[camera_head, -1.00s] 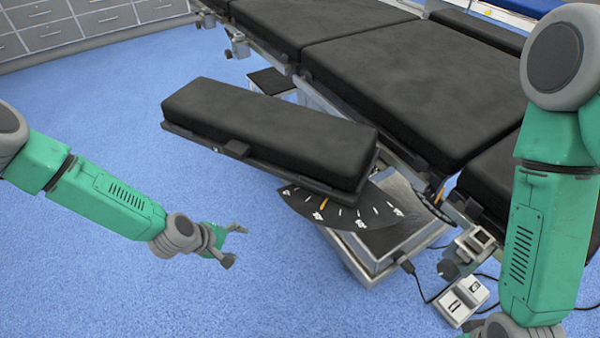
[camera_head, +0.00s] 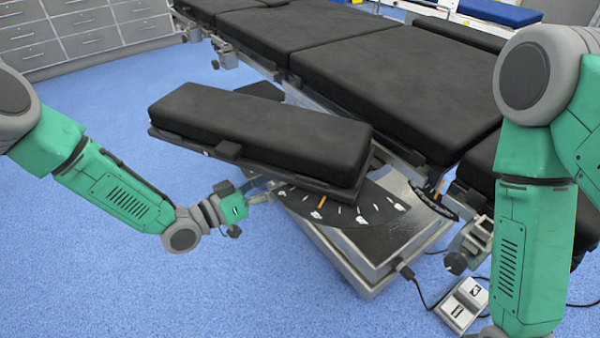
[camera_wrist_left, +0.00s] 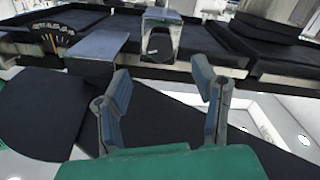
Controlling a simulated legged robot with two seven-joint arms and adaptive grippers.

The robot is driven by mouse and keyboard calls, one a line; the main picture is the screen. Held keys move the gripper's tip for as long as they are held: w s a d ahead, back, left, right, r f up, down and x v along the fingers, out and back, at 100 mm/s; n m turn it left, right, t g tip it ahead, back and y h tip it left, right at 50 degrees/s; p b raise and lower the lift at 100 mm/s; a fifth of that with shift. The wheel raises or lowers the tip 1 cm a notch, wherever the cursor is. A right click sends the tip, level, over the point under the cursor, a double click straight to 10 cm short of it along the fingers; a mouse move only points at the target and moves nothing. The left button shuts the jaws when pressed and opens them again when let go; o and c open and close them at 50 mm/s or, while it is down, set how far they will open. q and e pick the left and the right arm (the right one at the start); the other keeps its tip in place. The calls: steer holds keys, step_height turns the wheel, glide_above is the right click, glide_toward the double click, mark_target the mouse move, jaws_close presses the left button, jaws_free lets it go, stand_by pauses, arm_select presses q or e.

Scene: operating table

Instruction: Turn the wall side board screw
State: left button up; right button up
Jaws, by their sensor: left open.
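The black padded side board (camera_head: 260,135) sticks out from the near side of the operating table (camera_head: 395,85). A dark dial plate with white marks and an orange mark (camera_head: 340,207) lies under its right end. My left gripper (camera_head: 262,194) is beside the board's lower edge, left of the dial. In the left wrist view its two fingers (camera_wrist_left: 163,82) are spread with nothing between them. A metal block with a dark opening (camera_wrist_left: 160,35) shows beyond the fingertips. I cannot clearly make out the board's screw. My right gripper is out of view.
A grey metal base (camera_head: 365,255) stands under the dial. A clamp with a dark knob (camera_head: 457,262) and a white foot pedal (camera_head: 462,303) with cables are at the right. Grey drawers (camera_head: 85,35) stand far left. The blue floor at lower left is clear.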

arm_select(q)
steer(key=b+x, duration=0.2)
steer(key=x, duration=0.6)
steer(key=shift+c, duration=0.4)
steer(key=c, duration=1.1)
